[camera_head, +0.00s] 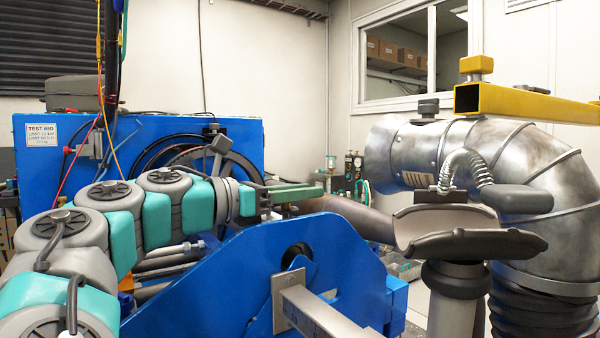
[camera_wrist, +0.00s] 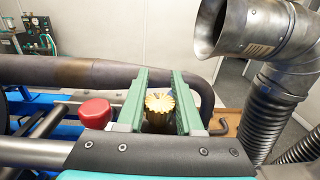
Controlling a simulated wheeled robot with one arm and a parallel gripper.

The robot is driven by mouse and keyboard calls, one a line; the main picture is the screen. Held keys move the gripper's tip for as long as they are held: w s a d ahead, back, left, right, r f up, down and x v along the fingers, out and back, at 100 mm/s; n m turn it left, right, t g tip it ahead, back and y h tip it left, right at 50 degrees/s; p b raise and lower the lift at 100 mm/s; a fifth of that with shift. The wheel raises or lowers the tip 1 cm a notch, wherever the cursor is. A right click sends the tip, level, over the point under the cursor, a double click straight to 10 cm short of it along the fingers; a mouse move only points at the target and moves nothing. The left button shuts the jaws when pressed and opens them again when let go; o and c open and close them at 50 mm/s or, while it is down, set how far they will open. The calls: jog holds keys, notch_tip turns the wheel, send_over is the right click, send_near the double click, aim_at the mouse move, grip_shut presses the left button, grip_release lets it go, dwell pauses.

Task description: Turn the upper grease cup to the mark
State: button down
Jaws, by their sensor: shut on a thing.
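A ribbed brass grease cup (camera_wrist: 160,103) sits between the two green fingers of my gripper (camera_wrist: 159,88) in the wrist view. The fingers are shut on it, one on each side. Its lower part is dark and partly hidden, and I cannot make out a mark on it. In the head view my gripper (camera_head: 312,190) reaches right, past the blue machine, at the far end of my arm; the cup cannot be made out there.
A red rounded cap (camera_wrist: 95,113) stands just left of the fingers. A thick grey pipe (camera_wrist: 70,70) runs behind them. A large metal duct (camera_head: 480,165) fills the right side. A blue bracket (camera_head: 240,275) stands in front, below my arm. A yellow beam (camera_head: 520,100) crosses the upper right.

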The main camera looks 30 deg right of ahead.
jog(key=m+g, duration=0.2)
jog(key=g, duration=0.1)
jog(key=shift+s+f+g, duration=0.1)
jog(key=shift+s+g, duration=0.05)
jog(key=shift+g, duration=0.25)
jog(key=shift+s+m+g+y, duration=0.25)
jog(key=shift+m+g+y, duration=0.25)
jog(key=shift+m+g, duration=0.45)
jog(key=shift+s+a+g, duration=0.1)
jog(key=shift+g, duration=0.25)
jog(key=c, duration=0.6)
grip_release()
jog(key=shift+o, duration=0.2)
jog(key=shift+a, duration=0.1)
